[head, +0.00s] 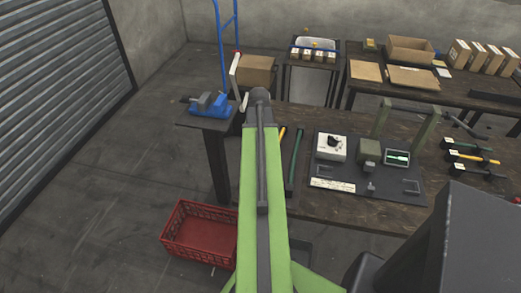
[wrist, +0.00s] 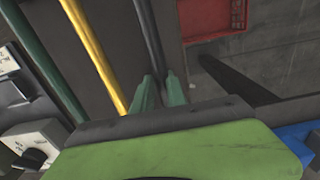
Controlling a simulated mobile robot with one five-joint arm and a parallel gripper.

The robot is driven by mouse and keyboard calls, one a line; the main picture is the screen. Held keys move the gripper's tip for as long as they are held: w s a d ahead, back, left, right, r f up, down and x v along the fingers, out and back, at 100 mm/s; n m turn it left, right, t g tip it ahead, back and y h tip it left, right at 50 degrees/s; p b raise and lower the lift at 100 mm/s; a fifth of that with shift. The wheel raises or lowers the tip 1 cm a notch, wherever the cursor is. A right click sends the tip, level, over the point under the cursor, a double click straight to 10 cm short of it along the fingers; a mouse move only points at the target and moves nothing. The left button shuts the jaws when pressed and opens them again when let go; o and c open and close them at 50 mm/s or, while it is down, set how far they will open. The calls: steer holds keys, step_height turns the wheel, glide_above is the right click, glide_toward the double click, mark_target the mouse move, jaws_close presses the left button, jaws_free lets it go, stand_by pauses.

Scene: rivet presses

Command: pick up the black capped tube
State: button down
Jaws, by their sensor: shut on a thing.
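The black capped tube (wrist: 149,38) is a long dark rod in the wrist view, running from the top edge down to my gripper (wrist: 161,80). Its near end passes between the two green fingers, which are shut on it. I cannot make out its cap, or whether it touches the table. In the head view my arm hides both the tube and the gripper. A yellow tube (wrist: 97,55) and a green tube (wrist: 42,62) lie left of it in the wrist view. The green tube also shows on the workbench in the head view (head: 294,160).
A blue vise (head: 212,104) stands on a small stand at left. A red crate (head: 200,232) sits on the floor, where there is free room to the left.

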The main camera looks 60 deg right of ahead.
stand_by(0.4)
steer(key=r+p, duration=0.5)
steer(key=shift+s+r, duration=0.15)
steer(key=shift+s, duration=0.15)
steer(key=s+d+r+p, duration=0.1)
steer(key=s+r+p, duration=0.4)
steer(key=s, duration=0.6)
steer(key=shift+d+r+p, duration=0.25)
steer(key=shift+r+p, duration=0.1)
steer(key=shift+p, duration=0.15)
